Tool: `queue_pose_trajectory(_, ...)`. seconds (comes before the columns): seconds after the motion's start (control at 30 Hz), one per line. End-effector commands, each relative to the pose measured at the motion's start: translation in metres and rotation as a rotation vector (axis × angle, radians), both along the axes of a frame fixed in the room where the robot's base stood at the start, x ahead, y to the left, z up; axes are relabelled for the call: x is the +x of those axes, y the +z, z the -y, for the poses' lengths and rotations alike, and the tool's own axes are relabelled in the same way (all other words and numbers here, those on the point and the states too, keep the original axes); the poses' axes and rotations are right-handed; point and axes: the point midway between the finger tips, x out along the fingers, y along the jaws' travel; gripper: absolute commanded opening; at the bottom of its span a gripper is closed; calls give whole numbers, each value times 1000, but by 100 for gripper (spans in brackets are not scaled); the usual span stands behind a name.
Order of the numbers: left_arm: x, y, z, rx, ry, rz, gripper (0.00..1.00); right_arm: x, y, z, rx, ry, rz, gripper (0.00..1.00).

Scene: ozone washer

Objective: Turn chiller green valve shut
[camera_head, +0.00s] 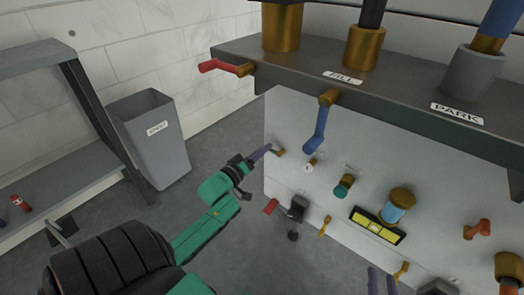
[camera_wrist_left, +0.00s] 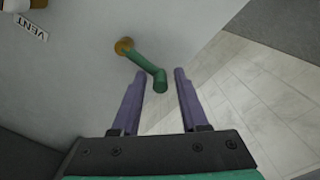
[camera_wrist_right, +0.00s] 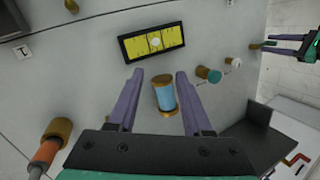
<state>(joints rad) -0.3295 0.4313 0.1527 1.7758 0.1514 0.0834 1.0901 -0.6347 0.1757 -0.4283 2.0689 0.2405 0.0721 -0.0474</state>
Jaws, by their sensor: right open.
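The green valve handle (camera_wrist_left: 148,68) sticks out from a brass stem (camera_wrist_left: 124,46) on the pale panel (camera_wrist_left: 80,90). In the left wrist view its free end lies between the fingertips of my left gripper (camera_wrist_left: 161,78), with gaps on both sides. In the head view my left gripper (camera_head: 262,152) reaches the panel's left edge beside the brass fitting (camera_head: 279,152), and the handle is mostly hidden. My right gripper (camera_wrist_right: 157,75) is open in front of the panel, with a blue and brass cylinder (camera_wrist_right: 164,92) showing between its fingers. Its fingertips (camera_head: 381,280) show low in the head view.
A blue lever (camera_head: 320,130) and a red lever (camera_head: 222,67) hang by the dark shelf (camera_head: 400,95). A grey bin (camera_head: 150,150) stands left. Floor between is clear.

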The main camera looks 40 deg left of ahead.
Motion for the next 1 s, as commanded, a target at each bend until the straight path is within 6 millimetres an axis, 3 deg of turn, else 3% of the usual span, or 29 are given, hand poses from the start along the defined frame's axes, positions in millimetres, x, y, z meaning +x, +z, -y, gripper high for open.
queue_pose_trajectory(0.03,0,0,0,0,0,0,20,0,-1,0,0,0,-3,50)
queue_pose_trajectory(0.1,0,-1,0,0,0,-1,0,-1,-2,0,-1,1,-7,50)
queue_pose_trajectory(0.47,-1,-2,-1,6,2,-8,0,-5,-8,0,-7,7,-29,50)
queue_pose_trajectory(0.7,-1,-3,-1,20,4,-11,0,-26,-38,0,-29,25,-114,50)
queue_pose_trajectory(1.0,-1,-3,-1,34,4,-13,0,-39,-51,-2,-28,32,-168,50)
